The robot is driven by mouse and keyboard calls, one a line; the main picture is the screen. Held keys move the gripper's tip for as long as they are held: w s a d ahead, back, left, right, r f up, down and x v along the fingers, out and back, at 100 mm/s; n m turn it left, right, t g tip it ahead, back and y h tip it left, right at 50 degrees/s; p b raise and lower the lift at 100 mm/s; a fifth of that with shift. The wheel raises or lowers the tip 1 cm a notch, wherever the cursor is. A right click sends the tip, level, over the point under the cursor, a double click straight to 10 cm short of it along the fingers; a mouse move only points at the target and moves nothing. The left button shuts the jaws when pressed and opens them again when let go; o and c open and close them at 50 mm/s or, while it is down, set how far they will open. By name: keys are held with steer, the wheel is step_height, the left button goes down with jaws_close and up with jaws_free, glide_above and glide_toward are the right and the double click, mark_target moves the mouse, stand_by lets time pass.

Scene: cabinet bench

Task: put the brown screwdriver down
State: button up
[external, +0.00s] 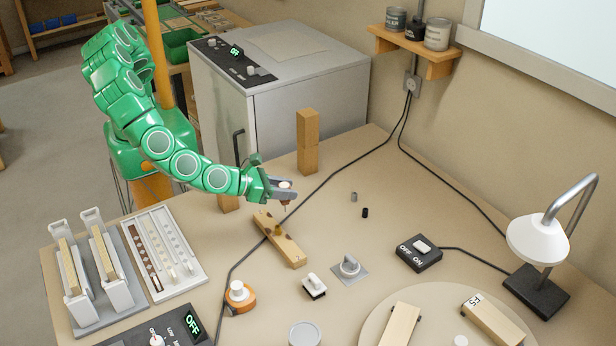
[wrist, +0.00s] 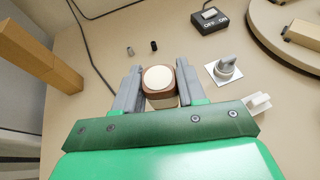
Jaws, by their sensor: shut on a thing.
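My gripper (external: 284,194) is shut on the brown screwdriver (external: 285,185), just above the table at the near side of the wooden post. The screwdriver hangs upright, with its pale round cap up and its thin shaft pointing down. In the wrist view its brown handle with the cream cap (wrist: 159,79) sits between the two grey fingers. The shaft is hidden there. In the external view the shaft's tip appears to end above the table, near a wooden bar (external: 281,238) with dark spots and a small yellow piece. I cannot tell the exact gap.
A tall wooden post (external: 307,142) stands behind my gripper. An orange round item (external: 240,296), a white switch (external: 314,287) and a grey knob plate (external: 349,268) lie nearer the front. A black cable crosses the table.

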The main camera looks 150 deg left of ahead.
steer(key=w+d+m+t, duration=0.1)
steer(key=w+d, duration=0.2)
steer(key=d, duration=0.5)
steer(key=w+d, duration=0.4)
steer(key=d, duration=0.3)
steer(key=w+f, duration=0.9)
steer(key=w, duration=0.4)
steer(key=shift+t, duration=0.4)
steer(key=shift+w+f, duration=0.1)
steer(key=shift+w, duration=0.05)
steer(key=shift+w+f, duration=0.2)
steer(key=shift+f, duration=1.55)
steer(key=shift+f, duration=0.15)
steer(key=o, duration=1.1)
